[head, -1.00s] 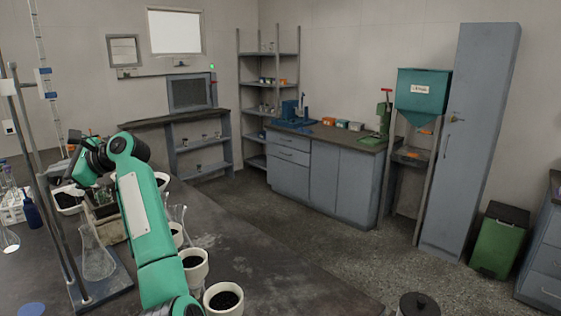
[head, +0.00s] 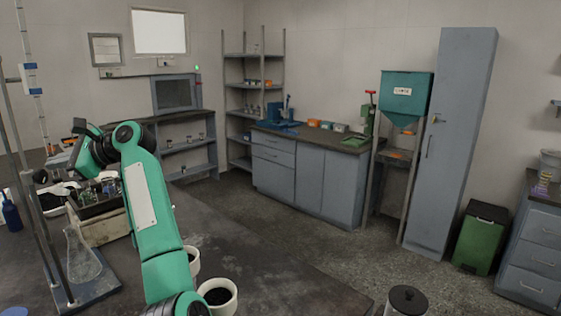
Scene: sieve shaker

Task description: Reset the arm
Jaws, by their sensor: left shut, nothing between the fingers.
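My left arm reaches up from the bottom of the head view, and its green hand points to the left. My left gripper (head: 75,178) is shut and empty, above the bench near a box of small plants (head: 100,228). Its fingertips are small and dark here and hard to make out. My right gripper is out of view.
A glass flask (head: 82,260) stands on a stand base at the lower left, beside metal rods. White pots of dark soil (head: 218,296) stand close to my left arm. The bench (head: 270,275) is clear to the right. A blue-grey cabinet (head: 455,150) and green bin (head: 482,236) stand farther off.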

